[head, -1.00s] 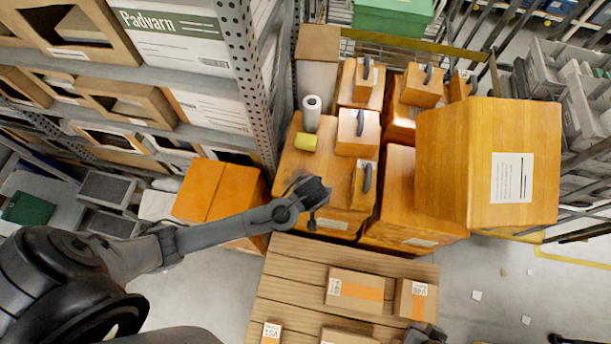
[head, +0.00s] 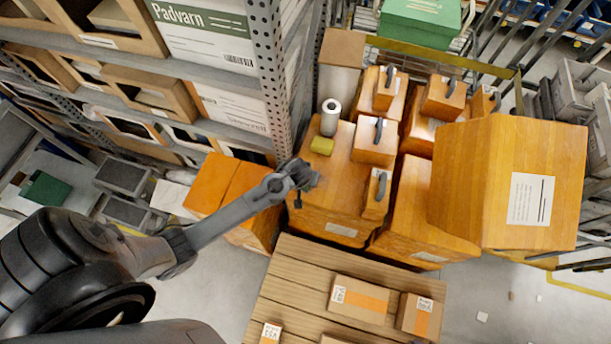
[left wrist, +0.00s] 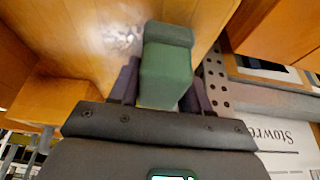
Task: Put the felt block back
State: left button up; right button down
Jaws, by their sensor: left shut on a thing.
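My left gripper (head: 306,177) is over the front left part of a large orange wooden box in the head view. In the left wrist view the gripper (left wrist: 160,88) is shut on a green block, which I take as the felt block (left wrist: 166,72). The block has a darker green far end and sits between the dark fingers, with the wooden surface behind it. I cannot tell whether it touches that surface. In the head view the arm hides the block. My right gripper is not in view.
The large box (head: 333,200) carries a yellow-green block (head: 322,145), a white roll (head: 330,117) and small wooden blocks with dark handles (head: 375,141). A perforated rack post (head: 268,70) stands close on the left. A taller wooden box (head: 470,190) stands right. Cartons lie on a slatted pallet (head: 290,295).

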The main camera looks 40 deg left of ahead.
pick_arm(q)
notch_tip(320, 180, down, 3)
jog(key=shift+r, duration=0.15)
jog(key=shift+f, duration=0.2)
jog(key=o, duration=1.1)
jog(key=shift+r, duration=0.15)
jog(key=p+v, duration=0.1)
jog(key=v, duration=1.1)
jog(key=s+d+r+m, duration=0.2)
jog(key=s+r, duration=0.1)
jog(key=s, duration=0.2)
jog(key=s+d+r+m+h, duration=0.1)
jog(key=s+d+r+m, duration=0.1)
jog(key=s, duration=0.3)
jog(key=s+d+r+m+h, duration=0.1)
jog(key=s+d+r+m, duration=0.1)
jog(key=s+r, duration=0.3)
jog(key=shift+s+r+m, duration=0.1)
jog(key=shift+s+m, duration=0.2)
jog(key=shift+m, duration=0.2)
